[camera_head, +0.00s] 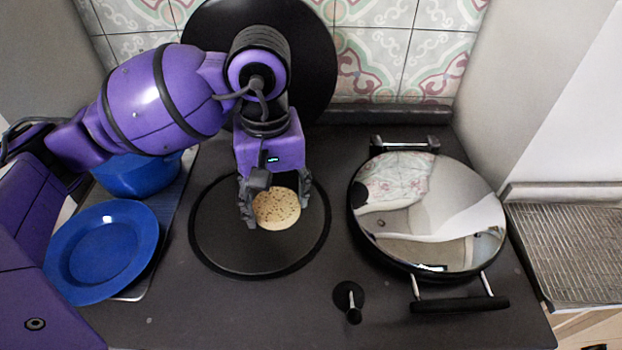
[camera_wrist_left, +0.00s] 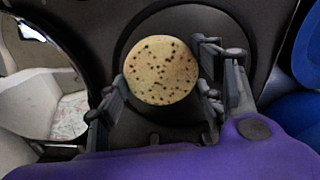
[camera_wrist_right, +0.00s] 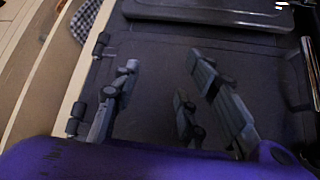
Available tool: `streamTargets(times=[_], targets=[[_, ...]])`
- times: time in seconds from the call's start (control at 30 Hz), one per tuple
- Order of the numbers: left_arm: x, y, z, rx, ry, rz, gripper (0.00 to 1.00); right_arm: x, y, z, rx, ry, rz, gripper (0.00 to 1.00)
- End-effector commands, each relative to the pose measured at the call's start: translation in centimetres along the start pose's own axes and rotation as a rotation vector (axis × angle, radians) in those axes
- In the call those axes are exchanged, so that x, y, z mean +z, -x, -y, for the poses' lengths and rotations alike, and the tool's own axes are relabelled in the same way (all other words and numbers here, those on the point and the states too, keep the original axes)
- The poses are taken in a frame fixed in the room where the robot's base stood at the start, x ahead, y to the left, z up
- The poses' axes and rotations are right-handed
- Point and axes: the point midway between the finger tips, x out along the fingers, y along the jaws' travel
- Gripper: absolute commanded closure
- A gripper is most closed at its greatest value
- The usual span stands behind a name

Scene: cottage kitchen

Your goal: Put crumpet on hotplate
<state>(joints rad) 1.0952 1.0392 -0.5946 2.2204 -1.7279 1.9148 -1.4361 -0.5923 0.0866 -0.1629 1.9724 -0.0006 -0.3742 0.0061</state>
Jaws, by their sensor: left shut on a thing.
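The crumpet (camera_head: 277,209) is a round, pale, pitted disc. My left gripper (camera_head: 275,202) is shut on it, with a finger on either side, over the dark round hotplate (camera_head: 222,245). In the left wrist view the crumpet (camera_wrist_left: 161,70) sits between the fingers (camera_wrist_left: 165,95), with the hotplate (camera_wrist_left: 205,22) behind it. I cannot tell whether the crumpet touches the hotplate. My right gripper (camera_wrist_right: 160,100) shows only in the right wrist view, its fingers apart with nothing between them.
A blue plate (camera_head: 100,250) lies at left, with a blue bowl (camera_head: 135,176) behind it. A second hotplate at right has a shiny lid (camera_head: 440,215) down. A black knob (camera_head: 350,298) stands in front. A round black lid (camera_head: 318,65) stands upright behind the hotplate.

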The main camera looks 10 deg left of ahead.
Motion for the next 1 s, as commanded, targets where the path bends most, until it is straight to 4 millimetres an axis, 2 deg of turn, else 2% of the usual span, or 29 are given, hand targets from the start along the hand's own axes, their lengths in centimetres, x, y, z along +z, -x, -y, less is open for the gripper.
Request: streamTargets(times=[0.03, 0.1, 0.2, 0.33, 0.57, 0.8, 1.0], targets=[[-0.9, -0.5, 1.1, -0.004, 0.010, 0.002, 0.53, -0.7, 0.1, 0.1, -0.002, 0.000, -0.009, 0.60], [-1.9, -1.8, 2.0, -0.003, 0.008, 0.005, 0.53, -0.9, 0.2, 0.3, -0.006, 0.000, -0.012, 0.60], [-3.0, -3.7, 3.0, -0.003, 0.006, 0.005, 0.53, -1.4, 0.1, 0.5, -0.010, 0.000, -0.019, 0.60], [-3.9, -5.2, 3.8, -0.001, 0.003, 0.002, 0.53, -1.8, 0.1, 0.7, -0.014, -0.001, -0.025, 0.60], [-4.7, -6.4, 4.4, 0.000, 0.002, 0.003, 0.53, -1.8, 0.1, 0.8, -0.014, -0.002, -0.024, 0.60], [-4.8, -9.7, 4.6, 0.000, 0.000, 0.004, 0.53, -1.9, 0.2, 0.8, -0.013, -0.007, -0.025, 0.60], [-5.0, -9.8, 4.6, 0.000, 0.000, 0.000, 0.53, -1.8, 0.2, 0.8, -0.012, -0.010, -0.022, 0.60]])
